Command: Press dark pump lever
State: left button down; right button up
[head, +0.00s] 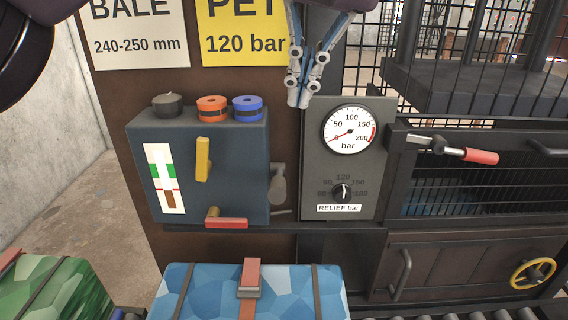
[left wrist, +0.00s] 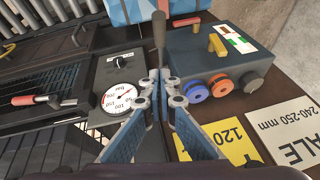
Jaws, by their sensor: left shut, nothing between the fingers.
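The dark pump lever (head: 278,187) is on the right side of the dark box, with its grey-black grip hanging between the box and the gauge panel. In the left wrist view the lever (left wrist: 159,32) appears as a dark handle just beyond my fingertips. My left gripper (head: 298,102) comes down from the top, above the lever and in front of the brown board. Its fingers are together and empty, and it also shows in the left wrist view (left wrist: 158,76). A gap to the lever shows in the head view. My right gripper is out of view.
The dark box (head: 228,160) carries yellow and red handles and several round parts on top. The gauge panel (head: 380,125) stands right of the lever, its needle near 0 and a relief knob (head: 342,193) below. A blue bale (head: 200,290) lies below.

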pick_arm(q)
jog(key=p, duration=0.1)
send_over(281, 178)
jog(key=d, duration=0.1)
notch_tip(281, 178, down, 9)
jog(key=shift+s+a+f, duration=0.1)
jog(key=shift+s+f, duration=0.2)
jog(key=shift+f, duration=0.25)
jog(key=shift+s+f, duration=0.3)
jog(key=shift+f, duration=0.25)
jog(key=shift+s+a+f+p, duration=0.1)
jog(key=shift+s+f+p, duration=0.25)
jog(key=shift+f, duration=0.4)
